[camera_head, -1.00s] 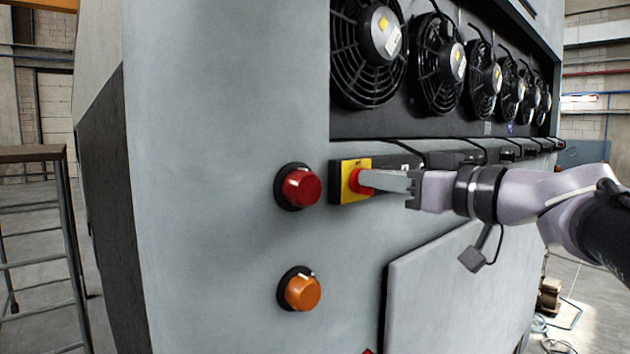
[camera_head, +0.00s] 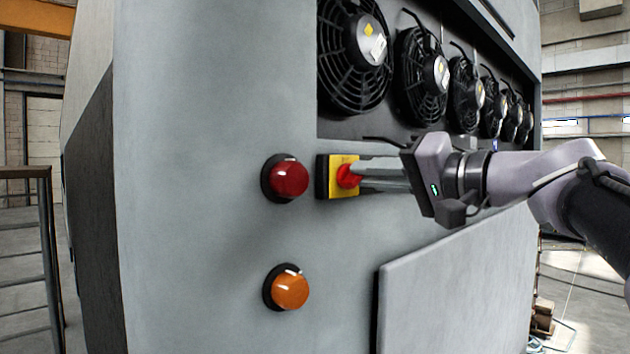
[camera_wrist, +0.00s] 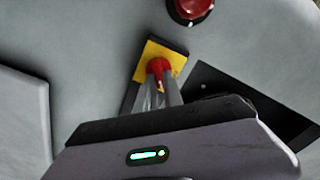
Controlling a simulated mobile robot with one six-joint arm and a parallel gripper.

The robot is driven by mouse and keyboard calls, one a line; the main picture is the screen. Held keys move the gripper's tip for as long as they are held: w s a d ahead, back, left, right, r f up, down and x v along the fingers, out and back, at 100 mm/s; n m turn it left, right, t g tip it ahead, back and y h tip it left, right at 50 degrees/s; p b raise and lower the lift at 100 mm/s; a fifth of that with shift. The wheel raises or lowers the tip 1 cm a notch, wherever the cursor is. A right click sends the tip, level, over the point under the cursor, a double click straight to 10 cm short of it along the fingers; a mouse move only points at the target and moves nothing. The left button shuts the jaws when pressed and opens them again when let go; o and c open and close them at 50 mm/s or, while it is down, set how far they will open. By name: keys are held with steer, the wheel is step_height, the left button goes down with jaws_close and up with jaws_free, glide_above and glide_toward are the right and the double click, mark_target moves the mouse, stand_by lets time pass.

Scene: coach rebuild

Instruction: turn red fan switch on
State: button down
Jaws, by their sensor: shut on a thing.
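The red fan switch (camera_head: 346,177) is a red knob on a yellow plate (camera_head: 341,160), fixed to the grey cabinet wall below the fans. My gripper (camera_head: 360,174) reaches it from the right, its fingers shut on the red knob. In the wrist view the red knob (camera_wrist: 158,66) sits between the two fingertips (camera_wrist: 160,82), on the yellow plate (camera_wrist: 176,55). The fingers hide part of the knob, and the wrist is rolled.
A red round lamp (camera_head: 288,178) is just left of the switch, and an orange one (camera_head: 289,288) is below. Several black fans (camera_head: 354,55) fill the recess above. A raised grey panel (camera_head: 455,290) lies below my arm. A metal stand (camera_head: 45,250) is at the left.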

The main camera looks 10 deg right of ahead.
steer(key=shift+f+m, duration=0.2)
steer(key=shift+m, duration=3.5)
steer(key=c, duration=1.5)
jaws_free()
steer(key=shift+o, duration=0.2)
